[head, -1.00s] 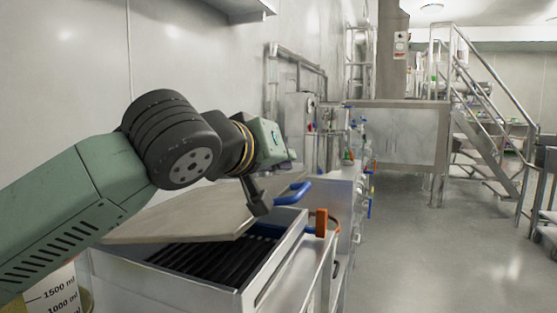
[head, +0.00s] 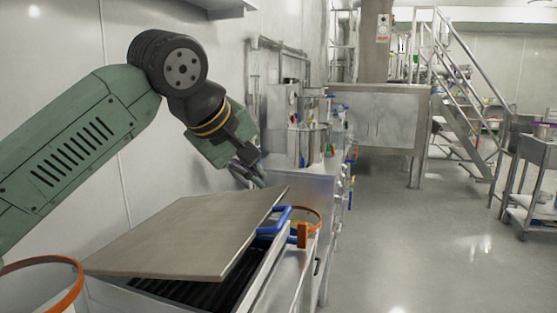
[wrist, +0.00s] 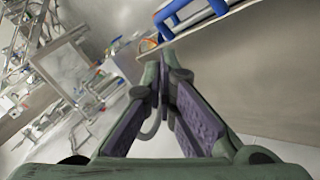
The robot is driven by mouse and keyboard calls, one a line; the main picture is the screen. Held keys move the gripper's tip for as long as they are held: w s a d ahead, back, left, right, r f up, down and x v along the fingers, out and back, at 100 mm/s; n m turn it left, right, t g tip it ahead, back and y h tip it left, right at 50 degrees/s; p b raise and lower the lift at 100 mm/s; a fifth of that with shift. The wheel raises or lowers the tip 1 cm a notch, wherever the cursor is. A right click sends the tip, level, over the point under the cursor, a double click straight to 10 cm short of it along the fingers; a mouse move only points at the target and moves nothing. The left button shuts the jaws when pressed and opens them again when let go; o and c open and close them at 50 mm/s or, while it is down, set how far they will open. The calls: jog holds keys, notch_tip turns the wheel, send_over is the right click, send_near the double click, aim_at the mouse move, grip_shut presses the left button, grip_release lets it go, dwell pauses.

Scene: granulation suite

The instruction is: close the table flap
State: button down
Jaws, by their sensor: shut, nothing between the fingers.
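The table flap (head: 190,232) is a flat grey-brown panel over an open metal box with dark slats (head: 196,291) inside. It is tilted, and a dark gap shows under its front edge. A blue handle (head: 276,221) sits at its right side; the handle also shows at the top of the wrist view (wrist: 188,17). My gripper (head: 256,182) is above and behind the flap's far right corner, shut and empty. In the wrist view my gripper's fingers (wrist: 161,68) meet at the tips, with the panel (wrist: 250,75) to their right. I cannot tell whether they touch it.
An orange clip (head: 302,235) stands on the box's right side. An orange ring (head: 45,275) is at the lower left. A bench with bottles and equipment (head: 315,160) runs behind along the wall. The floor (head: 420,240) to the right is clear.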

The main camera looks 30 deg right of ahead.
aim_at(283, 217)
jog(key=s+d+r+n+g+y+p, duration=0.1)
jog(key=d+r+n+g+y+p, duration=0.35)
jog(key=r+n+y+p, duration=0.55)
jog(key=f+m+h, duration=0.1)
jog(key=f, duration=0.4)
jog(key=f+h+p, duration=0.1)
jog(key=f, duration=0.4)
jog(key=f+m+h+p, duration=0.1)
jog(key=f, duration=0.5)
jog(key=shift+s+d+m+g, duration=0.1)
jog(key=shift+s+m+g, duration=0.15)
jog(key=shift+s+m, duration=0.1)
jog(key=shift+f, duration=0.1)
jog(key=f+b, duration=0.2)
jog(key=f, duration=0.1)
jog(key=s+d+f+b, duration=0.1)
jog(key=f+b, duration=0.1)
jog(key=f, duration=0.1)
jog(key=f+b, duration=0.2)
jog(key=f, duration=0.1)
jog(key=shift+s+d+f, duration=0.2)
jog(key=shift+s+f, duration=0.05)
jog(key=shift+f, duration=0.15)
jog(key=shift+s+f, duration=0.2)
jog(key=shift+f, duration=0.05)
notch_tip(283, 217, up, 15)
jog(key=s+d+p, duration=0.1)
jog(key=d, duration=0.1)
jog(key=shift+s+f, duration=0.15)
jog(key=shift+s, duration=0.25)
